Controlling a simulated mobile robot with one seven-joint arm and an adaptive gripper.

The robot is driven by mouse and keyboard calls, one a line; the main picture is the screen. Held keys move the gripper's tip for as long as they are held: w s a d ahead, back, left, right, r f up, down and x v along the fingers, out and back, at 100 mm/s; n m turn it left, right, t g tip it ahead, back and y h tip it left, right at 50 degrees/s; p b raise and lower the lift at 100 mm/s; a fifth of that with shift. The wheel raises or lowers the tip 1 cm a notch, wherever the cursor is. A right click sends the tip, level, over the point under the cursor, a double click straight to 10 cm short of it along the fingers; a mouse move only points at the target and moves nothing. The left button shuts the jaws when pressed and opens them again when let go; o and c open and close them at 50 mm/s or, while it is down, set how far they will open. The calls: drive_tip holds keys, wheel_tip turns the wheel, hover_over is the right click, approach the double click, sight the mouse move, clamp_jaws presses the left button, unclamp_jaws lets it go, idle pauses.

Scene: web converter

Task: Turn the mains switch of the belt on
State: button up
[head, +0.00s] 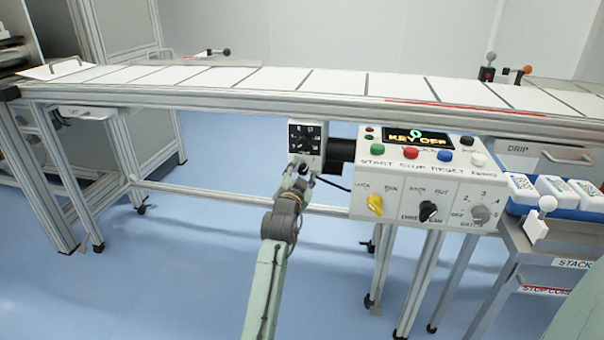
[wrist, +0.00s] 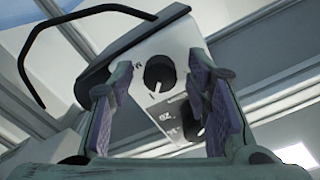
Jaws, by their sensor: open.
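A small white box (head: 305,137) with a black dial face hangs under the belt (head: 250,82), left of the control panel. My gripper (head: 302,173) is just below this box, its fingers pointing up. In the wrist view, a white housing (wrist: 180,35) carries a round black knob (wrist: 158,73) with a white pointer line. The knob shows between my open fingers (wrist: 152,82); I cannot tell whether they touch it. A second dark knob (wrist: 190,119) is partly hidden by the right finger. The lettering near the knobs is not fully readable.
The white control panel (head: 398,205) stands close right, with buttons, a yellow switch (head: 375,205) and other knobs. Its display (head: 417,136) reads KEY OFF. Blue floor (head: 190,275) is clear at left.

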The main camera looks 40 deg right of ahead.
drive_tip(key=v, duration=0.7)
drive_tip(key=shift+s+a, duration=0.15)
drive_tip(key=shift+s, duration=0.05)
idle(0.3)
